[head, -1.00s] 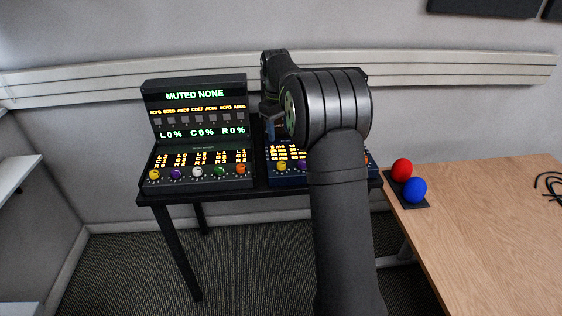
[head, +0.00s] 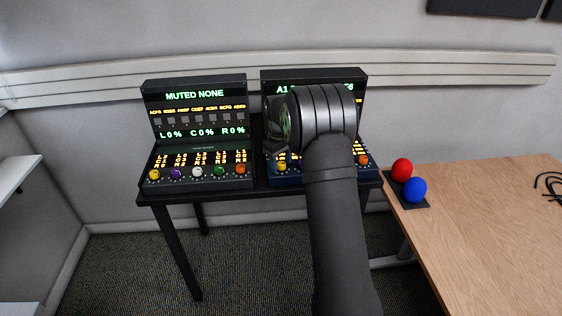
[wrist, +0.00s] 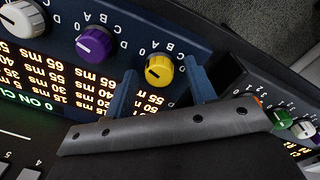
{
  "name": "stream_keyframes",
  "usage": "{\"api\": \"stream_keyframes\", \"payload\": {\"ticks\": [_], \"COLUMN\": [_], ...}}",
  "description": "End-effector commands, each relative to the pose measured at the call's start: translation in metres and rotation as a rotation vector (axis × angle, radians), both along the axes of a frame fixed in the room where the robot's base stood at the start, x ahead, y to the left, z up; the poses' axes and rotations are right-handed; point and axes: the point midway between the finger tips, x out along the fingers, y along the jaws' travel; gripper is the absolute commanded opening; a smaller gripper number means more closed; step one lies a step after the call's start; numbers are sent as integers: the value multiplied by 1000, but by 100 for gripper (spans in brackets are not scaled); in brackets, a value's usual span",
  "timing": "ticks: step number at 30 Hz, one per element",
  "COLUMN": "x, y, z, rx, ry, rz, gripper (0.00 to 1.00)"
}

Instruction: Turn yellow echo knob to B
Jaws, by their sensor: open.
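The yellow knob (wrist: 159,70) sits on the blue front panel of the right console, at its left end in the head view (head: 282,166). In the wrist view letters A to D and a 0 curve along its upper side. Its dark mark runs toward the left; I cannot tell which letter it is set to. My gripper (wrist: 161,77) is open, with one blue finger on each side of the knob. Gaps show between fingers and knob. In the head view my gripper (head: 275,146) is just above the knob, partly hidden by my wrist.
A purple knob (wrist: 94,41) and a white knob (wrist: 22,19) sit beside it on the same panel. The left console (head: 195,130) has its own row of knobs, close on the left. A red ball (head: 401,169) and blue ball (head: 414,189) stand on the wooden table.

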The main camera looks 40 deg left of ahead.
Motion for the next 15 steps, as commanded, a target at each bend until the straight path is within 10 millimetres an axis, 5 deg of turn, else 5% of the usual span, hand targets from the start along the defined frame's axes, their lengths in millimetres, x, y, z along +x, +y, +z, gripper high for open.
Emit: {"api": "stream_keyframes", "payload": {"ticks": [2,9,15], "x": [0,0,0], "y": [0,0,0], "z": [0,1,1], "rx": [0,0,1], "ry": [0,0,0], "rz": [0,0,-11], "gripper": [49,6,6]}}
